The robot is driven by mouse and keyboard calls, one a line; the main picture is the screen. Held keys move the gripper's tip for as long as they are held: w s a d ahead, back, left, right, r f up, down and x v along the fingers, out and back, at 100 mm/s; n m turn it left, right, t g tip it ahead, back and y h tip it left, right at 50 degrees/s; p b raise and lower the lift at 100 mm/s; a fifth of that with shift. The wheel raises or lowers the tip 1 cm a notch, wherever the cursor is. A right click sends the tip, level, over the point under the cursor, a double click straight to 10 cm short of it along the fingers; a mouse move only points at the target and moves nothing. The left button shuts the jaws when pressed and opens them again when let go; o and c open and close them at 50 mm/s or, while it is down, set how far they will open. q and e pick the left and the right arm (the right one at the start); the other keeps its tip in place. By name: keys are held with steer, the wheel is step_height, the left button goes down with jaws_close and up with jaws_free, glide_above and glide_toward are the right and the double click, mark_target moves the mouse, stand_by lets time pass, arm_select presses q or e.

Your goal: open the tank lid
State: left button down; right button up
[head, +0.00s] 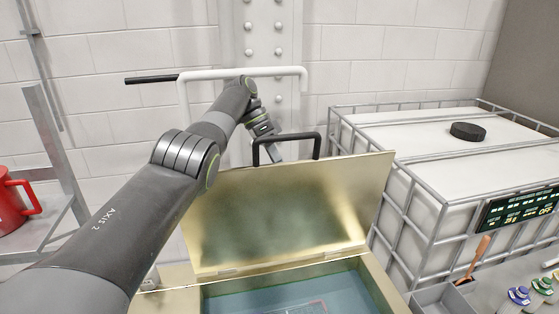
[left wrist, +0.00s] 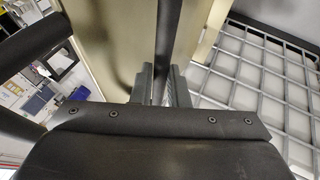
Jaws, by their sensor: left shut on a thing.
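The brass-coloured tank lid (head: 290,212) stands steeply raised on its hinge at the back of the tank (head: 378,284). Blue-green water shows inside the open tank. A black bar handle (head: 318,146) sits at the lid's upper edge. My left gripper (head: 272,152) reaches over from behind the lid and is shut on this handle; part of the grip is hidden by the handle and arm. In the left wrist view, the fingers (left wrist: 160,86) close around the dark handle bar (left wrist: 170,35), with the pale lid beside it. My right gripper is in neither view.
A white caged container (head: 430,150) with a black cap (head: 468,131) stands right of the tank. A white bent pipe (head: 290,72) runs near my left arm. A red mug (head: 10,205) is on a shelf at left. Several bottles (head: 541,287) are at lower right.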

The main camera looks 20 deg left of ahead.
arm_select(q)
steer(key=shift+a+f, duration=0.15)
steer(key=shift+f, duration=0.4)
steer(key=c, duration=1.7)
jaws_free()
steer(key=shift+w, duration=0.1)
steer(key=shift+o, duration=1.2)
steer(key=shift+w+f, duration=0.1)
steer(key=shift+w, duration=0.1)
steer(key=shift+o, duration=0.3)
steer(key=shift+w+a, duration=0.15)
steer(key=shift+w, duration=0.2)
steer(key=shift+s+r, duration=0.25)
steer(key=shift+w+f, duration=0.1)
steer(key=shift+f, duration=0.05)
